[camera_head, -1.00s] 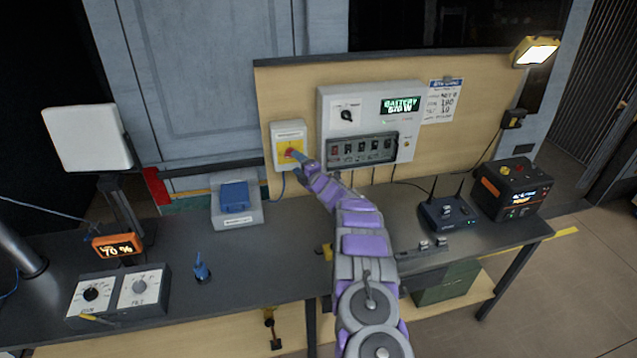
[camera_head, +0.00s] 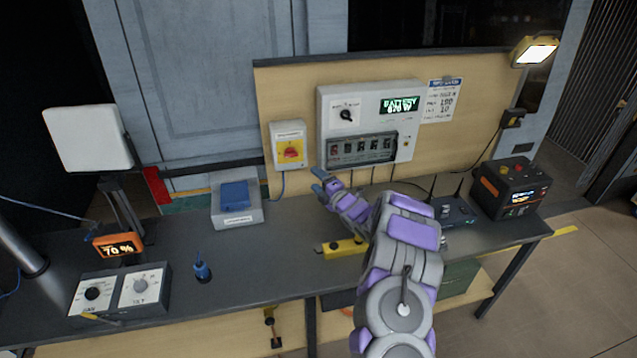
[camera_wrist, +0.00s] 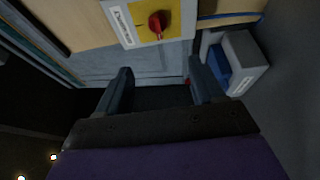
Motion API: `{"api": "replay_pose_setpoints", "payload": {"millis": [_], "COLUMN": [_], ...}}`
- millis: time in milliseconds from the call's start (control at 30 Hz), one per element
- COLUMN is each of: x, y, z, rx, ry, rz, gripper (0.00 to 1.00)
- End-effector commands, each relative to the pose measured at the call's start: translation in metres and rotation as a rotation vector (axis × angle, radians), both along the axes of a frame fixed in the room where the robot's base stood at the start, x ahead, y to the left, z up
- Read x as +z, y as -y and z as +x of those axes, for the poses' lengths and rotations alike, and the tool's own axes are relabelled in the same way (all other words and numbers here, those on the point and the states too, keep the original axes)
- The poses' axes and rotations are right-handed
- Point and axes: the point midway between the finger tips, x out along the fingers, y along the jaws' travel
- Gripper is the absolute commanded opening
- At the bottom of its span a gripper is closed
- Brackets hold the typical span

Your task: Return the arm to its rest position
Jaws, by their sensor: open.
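My purple and grey arm reaches over the desk in the head view. My gripper (camera_head: 322,182) is in front of the wooden panel, below and to the right of the yellow switch box with a red knob (camera_head: 290,150), and apart from it. In the wrist view my gripper (camera_wrist: 160,85) shows two spread dark fingers with nothing between them. The red knob (camera_wrist: 157,22) is above the fingers there. The lower part of my arm hides part of the desk's right half.
A breaker box (camera_head: 368,105) reading "BATTERY" hangs on the panel. A blue-lidded box (camera_head: 236,205), a dial box (camera_head: 120,292), a router (camera_head: 458,212) and a power station (camera_head: 513,187) stand on the dark desk (camera_head: 250,270). A yellow level-like bar (camera_head: 340,248) lies near my arm.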

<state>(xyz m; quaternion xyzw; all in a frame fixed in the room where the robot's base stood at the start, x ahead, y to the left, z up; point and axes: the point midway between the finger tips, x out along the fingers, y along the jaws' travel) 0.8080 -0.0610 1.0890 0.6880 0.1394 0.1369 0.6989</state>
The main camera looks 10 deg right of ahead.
Motion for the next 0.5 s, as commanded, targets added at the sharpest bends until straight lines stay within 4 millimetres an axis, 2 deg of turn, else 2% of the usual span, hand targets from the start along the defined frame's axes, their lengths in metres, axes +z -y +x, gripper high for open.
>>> {"api": "replay_pose_setpoints", "payload": {"millis": [500], "x": [-0.0009], "y": [0.0014], "z": [-0.0062], "rx": [0.001], "ry": [-0.001], "rz": [0.001], "gripper": [0.68]}}
